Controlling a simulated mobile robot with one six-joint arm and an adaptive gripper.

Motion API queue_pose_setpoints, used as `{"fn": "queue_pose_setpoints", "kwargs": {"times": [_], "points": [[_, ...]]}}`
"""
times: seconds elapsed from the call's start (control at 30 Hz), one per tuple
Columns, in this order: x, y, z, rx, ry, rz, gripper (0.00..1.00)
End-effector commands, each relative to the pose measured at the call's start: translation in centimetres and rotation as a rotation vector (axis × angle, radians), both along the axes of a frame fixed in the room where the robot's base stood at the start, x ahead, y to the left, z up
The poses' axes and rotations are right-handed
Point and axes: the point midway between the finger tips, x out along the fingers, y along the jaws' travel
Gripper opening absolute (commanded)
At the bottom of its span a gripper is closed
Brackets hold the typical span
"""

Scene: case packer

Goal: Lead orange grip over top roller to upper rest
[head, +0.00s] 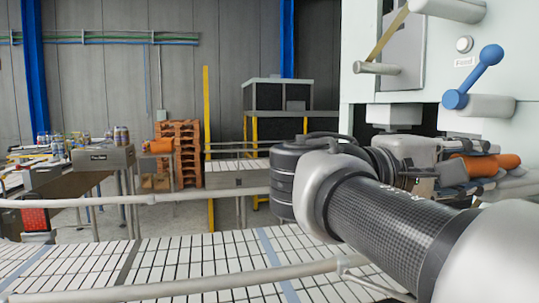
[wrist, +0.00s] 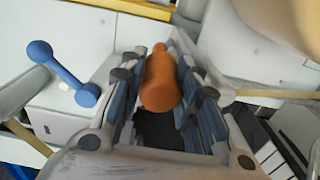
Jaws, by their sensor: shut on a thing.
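The orange grip (wrist: 160,82) lies lengthwise between the fingers of my gripper (wrist: 165,90) in the wrist view, and the fingers are shut on it. In the head view the orange grip (head: 488,164) shows at the right, partly covered by the fingers of my gripper (head: 482,168), below the pale machine front. A light roller (head: 450,8) sits at the top right, cut by the picture edge. A tan strip (head: 388,36) slants from it down to a smaller roller (head: 377,68). Whether the grip joins the strip is hidden. I cannot make out the upper rest for certain.
A blue lever (head: 473,77) with round ends stands out from the machine above my gripper; it also shows in the wrist view (wrist: 62,75). A railed white conveyor (head: 190,262) runs across the front. Stacked orange pallets (head: 178,150) stand at the back left.

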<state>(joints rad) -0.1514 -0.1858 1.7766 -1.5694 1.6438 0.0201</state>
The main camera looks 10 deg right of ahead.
Motion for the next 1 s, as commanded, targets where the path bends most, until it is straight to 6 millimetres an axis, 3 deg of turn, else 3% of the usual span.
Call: {"fn": "queue_pose_setpoints", "kwargs": {"times": [1.0], "points": [[0.0,0.0,1.3,-0.002,0.001,0.0,0.0]]}}
